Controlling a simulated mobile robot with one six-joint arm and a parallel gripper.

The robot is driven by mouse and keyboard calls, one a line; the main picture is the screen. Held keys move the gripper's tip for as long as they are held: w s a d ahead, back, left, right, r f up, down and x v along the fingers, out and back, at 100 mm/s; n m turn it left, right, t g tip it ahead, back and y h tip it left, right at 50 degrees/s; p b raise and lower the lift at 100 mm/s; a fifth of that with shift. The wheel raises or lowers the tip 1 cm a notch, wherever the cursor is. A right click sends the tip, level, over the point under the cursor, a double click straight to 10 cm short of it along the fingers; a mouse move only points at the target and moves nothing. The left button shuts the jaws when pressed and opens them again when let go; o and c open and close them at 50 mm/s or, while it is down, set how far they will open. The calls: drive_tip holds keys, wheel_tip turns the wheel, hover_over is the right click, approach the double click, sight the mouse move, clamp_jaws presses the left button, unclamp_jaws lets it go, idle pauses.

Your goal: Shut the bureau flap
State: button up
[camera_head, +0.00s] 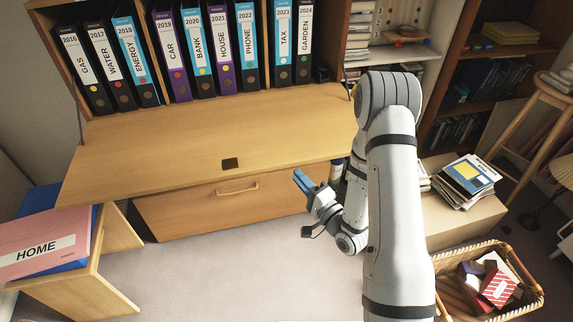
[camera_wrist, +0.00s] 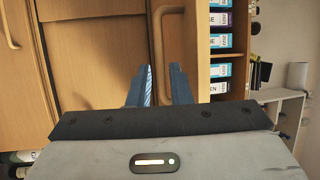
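The bureau flap (camera_head: 200,130) is open, a light wood board lying lowered and about level in front of the binder shelf. A small dark plate (camera_head: 230,164) sits near its front edge. My gripper (camera_head: 299,176), with blue fingers, is in front of the bureau near the flap's right front edge. In the wrist view my gripper (camera_wrist: 160,88) is open, with a gap between the fingers and nothing held. That view is turned sideways; the flap (camera_wrist: 203,50) seems to show as a narrow wood strip. I cannot tell whether the fingers touch anything.
A drawer with a wooden handle (camera_head: 237,188) is below the flap. Several labelled binders (camera_head: 180,55) stand behind it. A pink HOME folder (camera_head: 45,245) lies at left. A magazine stack (camera_head: 465,180) and wicker basket (camera_head: 490,285) are at right. The carpet in front is clear.

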sight(288, 166)
drive_tip(key=x, duration=0.6)
drive_tip(key=shift+c, duration=0.4)
drive_tip(key=shift+s, duration=0.1)
clamp_jaws()
